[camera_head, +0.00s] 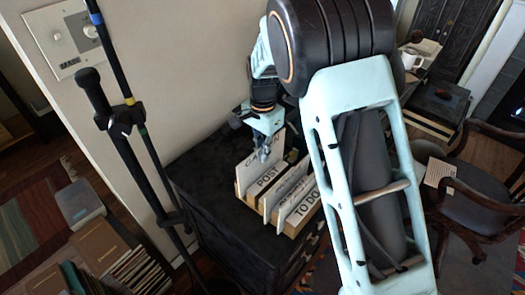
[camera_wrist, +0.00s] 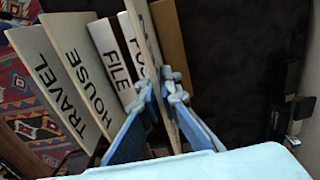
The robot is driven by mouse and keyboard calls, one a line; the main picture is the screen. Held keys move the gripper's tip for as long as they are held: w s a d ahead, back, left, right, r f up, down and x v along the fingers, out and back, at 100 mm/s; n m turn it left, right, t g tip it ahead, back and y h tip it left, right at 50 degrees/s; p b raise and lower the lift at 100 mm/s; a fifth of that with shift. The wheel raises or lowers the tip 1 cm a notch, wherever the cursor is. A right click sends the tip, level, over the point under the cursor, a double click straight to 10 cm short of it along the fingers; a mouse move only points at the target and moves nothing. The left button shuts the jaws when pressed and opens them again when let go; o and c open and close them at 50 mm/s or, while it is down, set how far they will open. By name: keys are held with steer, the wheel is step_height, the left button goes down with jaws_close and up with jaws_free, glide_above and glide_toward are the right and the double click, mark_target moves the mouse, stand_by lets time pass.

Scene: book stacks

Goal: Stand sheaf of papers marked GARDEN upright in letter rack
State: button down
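The sheaf of papers marked GARDEN (camera_head: 277,150) is a pale upright sheet, with only its first letters showing beside my gripper (camera_head: 263,153). In the wrist view the sheaf (camera_wrist: 157,62) stands nearly edge-on between the two blue-grey fingers of my gripper (camera_wrist: 168,88), which are closed on it. The letter rack (camera_head: 305,210) is wooden, with POST and TO DO labels in the head view. The sheaf is at the rack's POST end, behind the POST label. Its lower edge is hidden, so I cannot tell whether it rests on the rack floor.
Sheaves marked TRAVEL (camera_wrist: 40,95) and HOUSE (camera_wrist: 80,70) stand left of my gripper, near the FILE label (camera_wrist: 112,60). The rack stands on a dark cabinet (camera_head: 215,185). A black pole stand (camera_head: 140,165) is to the left; a wooden chair (camera_head: 470,190) is to the right.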

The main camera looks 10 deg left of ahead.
steer(key=shift+f+b, duration=1.05)
steer(key=shift+f, duration=0.95)
steer(key=c, duration=2.1)
jaws_free()
step_height(320, 180, up, 12)
